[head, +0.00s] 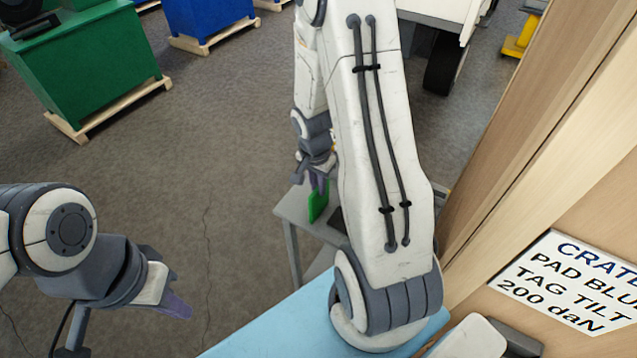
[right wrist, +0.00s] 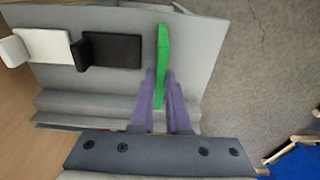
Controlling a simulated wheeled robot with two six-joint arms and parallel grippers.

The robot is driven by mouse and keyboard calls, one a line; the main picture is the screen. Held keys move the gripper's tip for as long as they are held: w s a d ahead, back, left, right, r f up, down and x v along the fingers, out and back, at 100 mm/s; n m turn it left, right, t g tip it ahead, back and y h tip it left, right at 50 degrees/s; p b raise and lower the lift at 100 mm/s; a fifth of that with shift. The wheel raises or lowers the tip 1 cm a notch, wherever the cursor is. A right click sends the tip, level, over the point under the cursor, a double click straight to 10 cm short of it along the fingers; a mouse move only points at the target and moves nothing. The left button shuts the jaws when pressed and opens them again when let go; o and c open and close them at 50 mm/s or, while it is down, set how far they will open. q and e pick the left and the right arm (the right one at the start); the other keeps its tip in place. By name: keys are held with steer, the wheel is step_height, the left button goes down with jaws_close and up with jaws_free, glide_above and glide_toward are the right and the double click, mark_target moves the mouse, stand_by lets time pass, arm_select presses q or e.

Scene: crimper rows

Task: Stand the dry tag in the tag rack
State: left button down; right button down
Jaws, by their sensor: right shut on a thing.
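A thin green tag (right wrist: 163,60) is held between the purple fingers of my right gripper (right wrist: 164,100), seen nearly edge-on in the right wrist view. In the head view the tag (head: 318,204) hangs below my right gripper (head: 319,186), at a small grey stand (head: 292,212). I cannot tell whether the tag touches the stand. A white piece (right wrist: 45,46) and a black piece (right wrist: 112,50) are on the grey surface to the left of the tag; I cannot tell whether they belong to a rack. My left gripper (head: 174,305) is over the floor at lower left, its finger gap hidden.
A light blue surface (head: 265,325) lies at the front, below my right arm. A wooden wall with a printed sign (head: 572,283) stands at the right. A green crate (head: 85,65) and a blue crate (head: 208,18) sit on pallets at the back left. Open floor lies between.

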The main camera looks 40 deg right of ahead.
steer(key=shift+f, duration=0.1)
steer(key=shift+f, duration=0.15)
steer(key=c, duration=0.9)
jaws_free()
